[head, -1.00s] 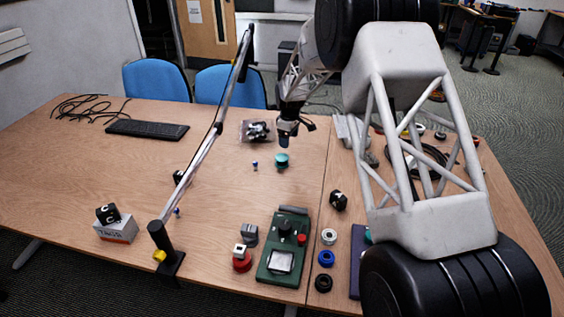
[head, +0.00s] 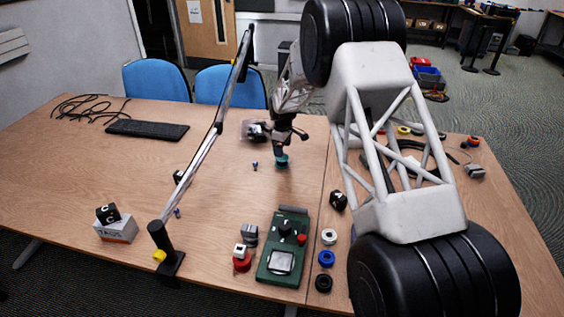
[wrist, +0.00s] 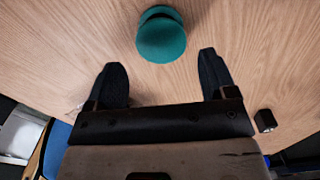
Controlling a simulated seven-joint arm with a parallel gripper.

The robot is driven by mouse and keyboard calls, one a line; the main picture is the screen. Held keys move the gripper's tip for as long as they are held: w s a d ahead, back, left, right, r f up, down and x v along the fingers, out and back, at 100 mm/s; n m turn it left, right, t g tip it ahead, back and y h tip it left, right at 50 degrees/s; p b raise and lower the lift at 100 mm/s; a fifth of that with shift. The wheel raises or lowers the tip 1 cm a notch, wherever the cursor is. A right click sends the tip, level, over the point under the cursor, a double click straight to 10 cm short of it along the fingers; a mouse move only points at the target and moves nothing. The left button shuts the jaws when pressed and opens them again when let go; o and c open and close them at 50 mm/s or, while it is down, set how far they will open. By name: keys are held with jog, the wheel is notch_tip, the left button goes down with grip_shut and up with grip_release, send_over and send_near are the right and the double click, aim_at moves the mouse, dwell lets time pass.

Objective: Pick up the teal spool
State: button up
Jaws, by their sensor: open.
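The teal spool (head: 282,162) stands on the wooden table behind the green device. In the wrist view the teal spool (wrist: 161,38) shows its round top, just beyond the fingertips and roughly centred between them. My gripper (head: 281,154) points down right at the spool in the head view and hides part of it. In the wrist view my gripper (wrist: 159,58) has its two dark fingers wide apart with nothing between them. Whether a finger touches the spool cannot be told.
A clear bag of dark parts (head: 252,130) lies behind and left of the spool. A small blue item (head: 255,165) lies to its left. A green device (head: 283,246) and a black cube (head: 338,200) are nearer the front. A lamp arm (head: 205,140) rises at left.

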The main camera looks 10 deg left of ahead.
aim_at(282, 161)
jog(key=shift+f, duration=0.25)
jog(key=shift+a+f, duration=0.1)
jog(key=shift+f, duration=2.5)
jog(key=c, duration=0.8)
jog(key=shift+o, duration=0.2)
jog(key=shift+r, duration=0.15)
